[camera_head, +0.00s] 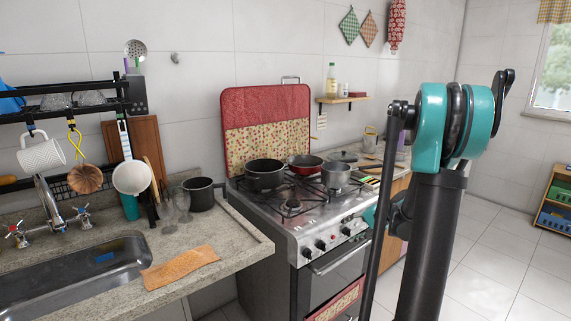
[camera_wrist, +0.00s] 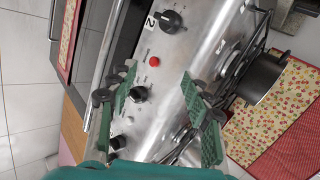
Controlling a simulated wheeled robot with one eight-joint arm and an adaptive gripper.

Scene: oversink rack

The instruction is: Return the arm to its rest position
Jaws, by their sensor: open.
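My gripper shows in the wrist view (camera_wrist: 165,105) with its two green fingers spread wide apart. It is open and nothing is between the fingers. Behind it is the front panel of the stove (camera_wrist: 150,70), with black knobs and a red button. In the head view my arm, dark with teal joints, is raised in front of the right side of the stove (camera_head: 300,225). The gripper is mostly hidden behind the arm there.
Pots, including a black pot (camera_head: 265,175) and a grey pot (camera_head: 336,177), stand on the stove. The stone counter (camera_head: 235,232) with the sink (camera_head: 75,275) is at left, below the black rack (camera_head: 60,108). Clear tiled floor (camera_head: 500,250) lies at right.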

